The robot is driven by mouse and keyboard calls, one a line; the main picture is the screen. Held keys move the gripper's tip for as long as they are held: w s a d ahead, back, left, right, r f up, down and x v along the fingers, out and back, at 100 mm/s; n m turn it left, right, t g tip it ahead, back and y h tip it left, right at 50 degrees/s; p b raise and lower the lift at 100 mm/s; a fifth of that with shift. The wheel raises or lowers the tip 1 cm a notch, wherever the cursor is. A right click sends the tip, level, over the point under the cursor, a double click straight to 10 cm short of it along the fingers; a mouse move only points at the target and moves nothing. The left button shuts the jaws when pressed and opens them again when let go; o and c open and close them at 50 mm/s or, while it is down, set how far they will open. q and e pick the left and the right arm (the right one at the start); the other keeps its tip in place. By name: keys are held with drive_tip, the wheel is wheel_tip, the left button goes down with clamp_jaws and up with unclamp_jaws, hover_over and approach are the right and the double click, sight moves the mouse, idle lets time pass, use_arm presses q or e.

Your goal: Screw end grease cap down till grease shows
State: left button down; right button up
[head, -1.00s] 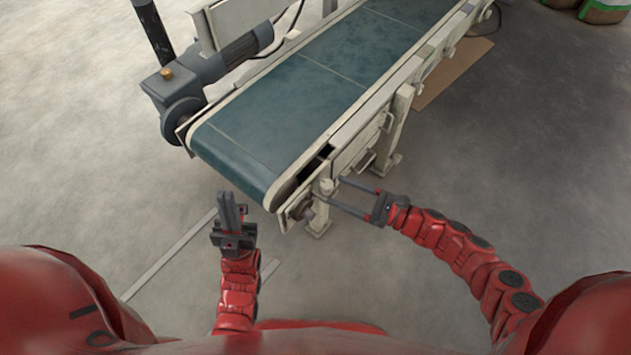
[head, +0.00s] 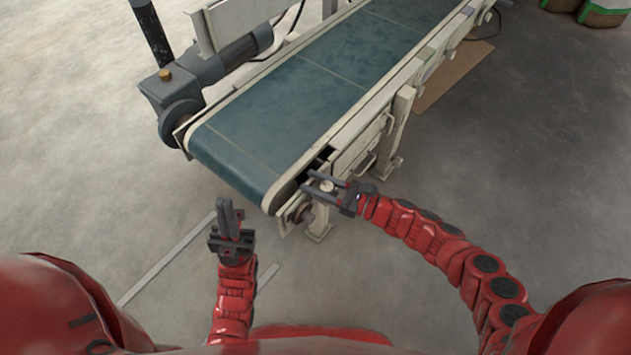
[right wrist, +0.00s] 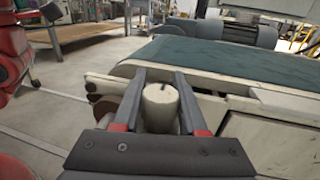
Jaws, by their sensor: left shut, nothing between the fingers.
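A cream, round, upright cap (head: 327,187) sits at the near right corner of the conveyor (head: 272,188), above the roller end. In the right wrist view the cap (right wrist: 160,106) stands between the two fingers, with a small dark mark at its top edge. My right gripper (head: 308,181) has one finger on each side of the cap, and they appear to touch it. The gripper also shows in the right wrist view (right wrist: 160,80). No grease is visible around the cap. My left gripper (head: 228,204) is shut and empty, pointing up in front of the conveyor's near end.
A grey motor (head: 215,62) with a small brass fitting (head: 165,75) is at the conveyor's far left side. A cream leg (head: 398,130) and side handle stand right of the cap. A workbench (right wrist: 85,35) is in the background. The floor in front is clear.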

clamp_jaws()
drive_tip(key=shift+t, duration=0.3)
